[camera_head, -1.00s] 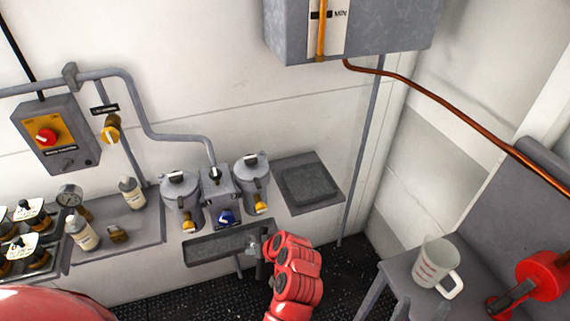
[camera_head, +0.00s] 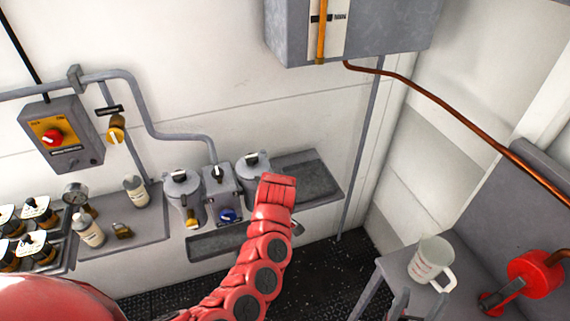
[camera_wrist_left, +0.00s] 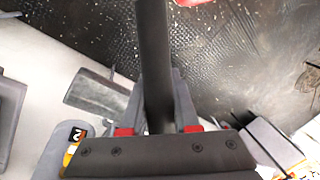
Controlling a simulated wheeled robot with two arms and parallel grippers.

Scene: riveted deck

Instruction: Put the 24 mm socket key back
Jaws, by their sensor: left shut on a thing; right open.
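In the left wrist view my left gripper (camera_wrist_left: 158,125) is shut on a long dark bar (camera_wrist_left: 153,50), which looks like the socket key; its size marking cannot be read. The bar runs away from the jaws over the dark deck, and its far end is out of frame. In the head view my red left arm reaches up in front of the right-hand grey pot; its gripper and the key are hidden there. My right gripper (camera_head: 416,304) shows only partly at the bottom edge, open and empty, below the mug.
Two grey lidded pots (camera_head: 180,184) flank a box with a blue knob (camera_head: 228,215), above a trough (camera_head: 212,245). A grey tray (camera_head: 322,178) lies right of them. A white mug (camera_head: 430,260) stands on a grey seat. Bottles (camera_head: 135,190) stand on the left shelf.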

